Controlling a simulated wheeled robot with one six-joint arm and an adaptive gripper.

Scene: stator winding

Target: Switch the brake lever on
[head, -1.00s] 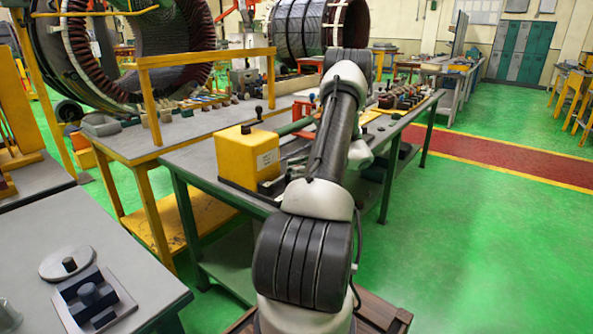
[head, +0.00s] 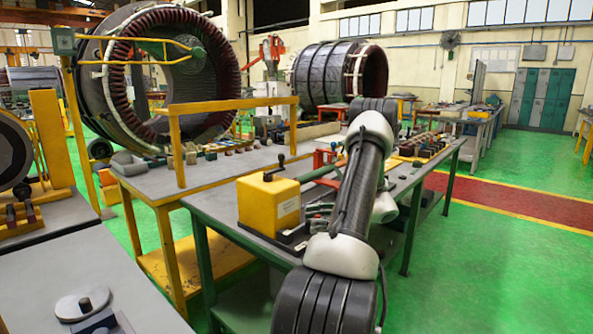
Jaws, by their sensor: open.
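A yellow box (head: 268,205) stands on the near grey-topped workbench, left of my arm. A short lever with a black knob (head: 281,159) stands up from its top, tilted to the right. I cannot tell for certain that this is the brake lever. A green bar runs from near the box to the right, toward my arm. My arm reaches forward over the bench from the lower right. My gripper is hidden behind the arm's own links, so its jaws do not show.
Several small parts lie on the yellow-framed table (head: 148,184) to the left, beside a large stator ring (head: 125,80). A grey table (head: 75,265) with a round part (head: 82,304) is at the lower left. The green floor (head: 480,265) to the right is clear.

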